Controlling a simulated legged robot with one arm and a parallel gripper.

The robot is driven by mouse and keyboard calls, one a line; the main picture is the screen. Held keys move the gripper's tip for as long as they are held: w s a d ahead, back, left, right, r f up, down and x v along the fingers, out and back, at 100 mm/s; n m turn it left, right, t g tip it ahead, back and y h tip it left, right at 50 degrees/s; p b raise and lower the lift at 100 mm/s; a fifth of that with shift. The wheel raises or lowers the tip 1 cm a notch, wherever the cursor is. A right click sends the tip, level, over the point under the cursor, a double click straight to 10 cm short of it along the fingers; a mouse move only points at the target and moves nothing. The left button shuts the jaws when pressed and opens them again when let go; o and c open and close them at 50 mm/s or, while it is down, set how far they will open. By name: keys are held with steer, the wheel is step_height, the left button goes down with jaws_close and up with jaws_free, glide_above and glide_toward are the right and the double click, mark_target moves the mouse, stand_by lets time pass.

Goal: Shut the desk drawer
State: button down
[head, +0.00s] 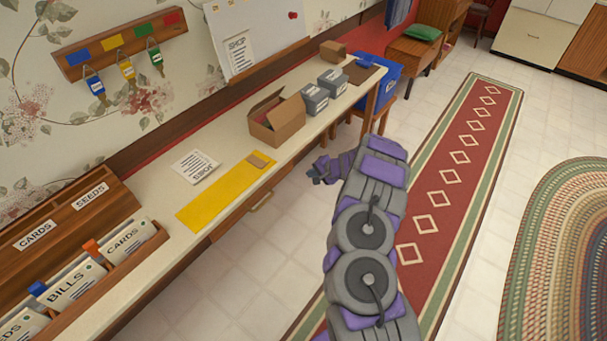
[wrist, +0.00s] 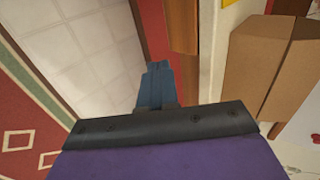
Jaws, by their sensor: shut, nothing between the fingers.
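The desk (head: 160,225) has a long cream top along the wallpapered wall. The drawer's wooden front (head: 228,220) shows under the desk's front edge, with a pale handle (head: 261,201). I see no clear gap above it, so I cannot tell how far out it stands. My gripper (head: 322,171) is off the desk's front side, up and to the right of the handle, apart from it. In the wrist view my gripper's fingers (wrist: 156,86) are together and empty. A strip of brown wood (wrist: 184,25) shows beyond them; I cannot tell which part it is.
An open cardboard box (head: 277,121), grey boxes (head: 313,97), a yellow mat (head: 215,203) and a file rack (head: 90,275) stand on the desk. A blue bin (head: 385,75) is past its far end. A red runner (head: 440,215) lies on the clear tiled floor.

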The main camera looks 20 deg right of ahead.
steer(key=d+v, duration=0.1)
steer(key=v, duration=0.2)
steer(key=t+y+p, duration=0.3)
steer(key=t+y, duration=0.2)
steer(key=t, duration=0.2)
glide_toward(236, 218)
steer(key=b+x, duration=0.3)
steer(key=x, duration=0.4)
steer(key=shift+b, duration=0.4)
